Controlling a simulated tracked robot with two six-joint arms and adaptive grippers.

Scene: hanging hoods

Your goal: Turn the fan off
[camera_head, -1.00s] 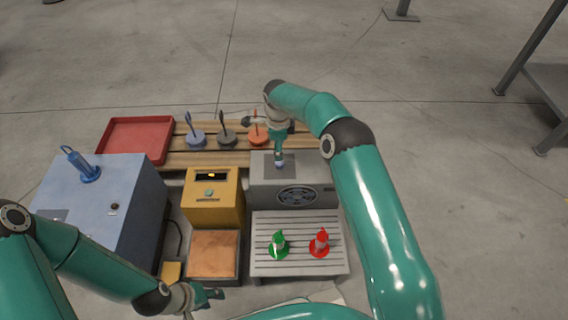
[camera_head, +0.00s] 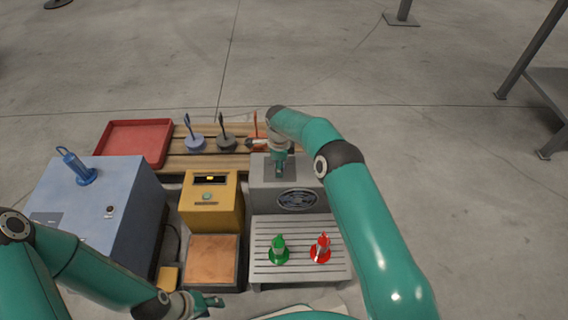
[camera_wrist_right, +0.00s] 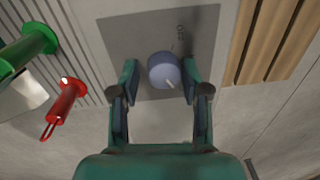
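The fan is a grey box with a round dark grille (camera_head: 297,199) on its front, behind the slatted metal stand. On its top is a dark grey square plate (camera_wrist_right: 125,35) with a round blue-grey knob (camera_wrist_right: 165,70) bearing a pale pointer line. My right gripper (camera_head: 279,170) points down over the plate. In the right wrist view its two fingers (camera_wrist_right: 160,75) are apart, one on each side of the knob; contact is not clear. In the head view the gripper hides the knob. My left gripper (camera_head: 212,303) is low in the head view, away from the fan; its opening is unclear.
A green (camera_head: 279,250) and a red hooded piece (camera_head: 320,249) stand on the slatted stand (camera_head: 300,272). A yellow box (camera_head: 211,212) and a blue cabinet (camera_head: 95,205) are left of the fan. A wooden rack (camera_head: 210,160) with several coloured pieces and a red tray (camera_head: 135,141) are behind.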

